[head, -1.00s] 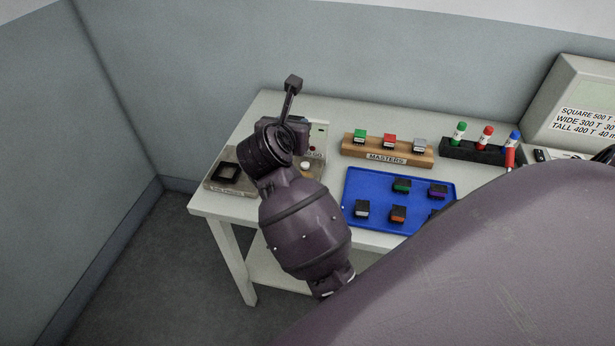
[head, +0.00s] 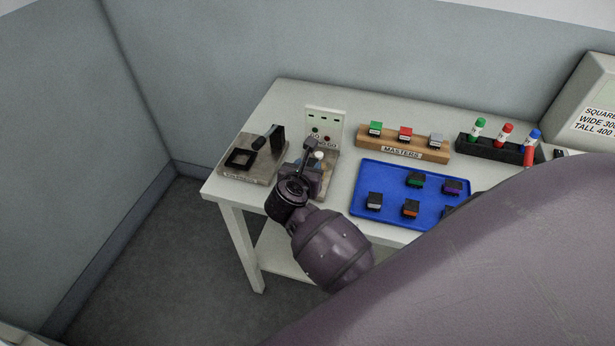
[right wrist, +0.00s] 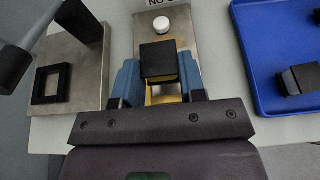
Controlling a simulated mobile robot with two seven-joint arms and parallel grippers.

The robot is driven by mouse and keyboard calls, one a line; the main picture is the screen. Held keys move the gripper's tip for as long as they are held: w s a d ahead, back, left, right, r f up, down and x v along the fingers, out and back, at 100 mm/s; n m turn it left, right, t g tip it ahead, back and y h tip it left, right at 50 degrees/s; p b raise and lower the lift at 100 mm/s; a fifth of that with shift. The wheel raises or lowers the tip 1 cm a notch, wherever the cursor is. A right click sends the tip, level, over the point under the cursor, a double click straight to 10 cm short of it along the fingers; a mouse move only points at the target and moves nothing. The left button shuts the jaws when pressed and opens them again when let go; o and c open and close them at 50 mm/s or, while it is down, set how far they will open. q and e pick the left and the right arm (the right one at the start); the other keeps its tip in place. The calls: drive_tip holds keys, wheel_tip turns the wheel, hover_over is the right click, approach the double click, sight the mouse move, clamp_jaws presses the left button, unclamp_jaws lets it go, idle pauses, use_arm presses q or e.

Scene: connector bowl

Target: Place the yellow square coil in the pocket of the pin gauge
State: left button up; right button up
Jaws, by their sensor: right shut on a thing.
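My right gripper (right wrist: 160,82) is shut on a black-topped coil (right wrist: 159,60) with yellow showing below it. In the head view my right gripper (head: 312,165) is in front of the GO / NO GO panel (head: 323,126), and the coil is hard to make out. In the right wrist view the coil appears over a metal plate (right wrist: 179,30) with a white knob (right wrist: 162,24). To the left is a fixture with a black square-framed pocket (head: 241,158), which looks empty; it also shows in the right wrist view (right wrist: 51,84). I cannot read which fixture is the pin gauge. My left gripper is out of view.
A blue tray (head: 385,214) with several coils is to the right. Behind it are the wooden MASTERS block (head: 430,155) and a dark marker holder (head: 470,144). The left fixture has a dark upright block (head: 278,138) and a lever. The white table's left edge is close by.

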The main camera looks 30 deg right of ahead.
drive_tip(key=shift+f, duration=1.6)
drive_tip(key=shift+f, duration=0.2)
drive_tip(key=o, duration=1)
drive_tip(key=shift+r, duration=0.1)
